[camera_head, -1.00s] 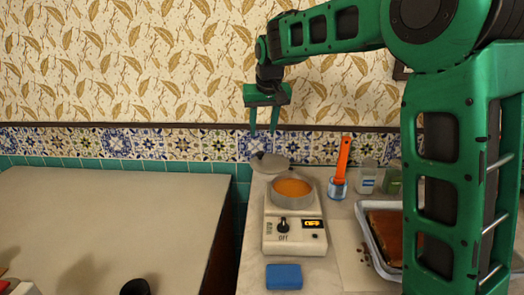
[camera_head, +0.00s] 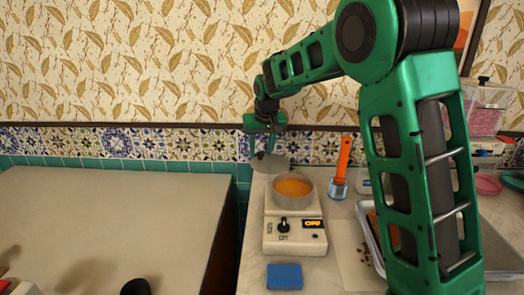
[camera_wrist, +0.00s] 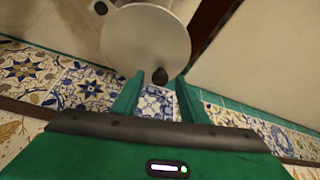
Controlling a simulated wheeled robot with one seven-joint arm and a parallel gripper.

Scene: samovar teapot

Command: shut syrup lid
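The syrup pot (camera_head: 292,197) is a grey round pan with orange syrup in it, on a white hot plate. Its grey round lid (camera_head: 273,164) shows at the pot's back left, off the pot's opening. The lid has a black knob; in the wrist view the lid (camera_wrist: 145,40) fills the top middle and the knob (camera_wrist: 160,76) lies just beyond my fingertips, between their lines. My gripper (camera_head: 262,153) points down at the lid's knob side. In the wrist view my gripper (camera_wrist: 158,86) is open and empty. Whether a finger touches the lid I cannot tell.
The hot plate (camera_head: 294,245) has a dial and a lit display. A blue block (camera_head: 284,277) lies in front. A jar (camera_head: 337,188) with an orange-handled tool stands right of the pot. A tray (camera_head: 500,245) is partly behind my arm. The tiled wall is close behind the lid.

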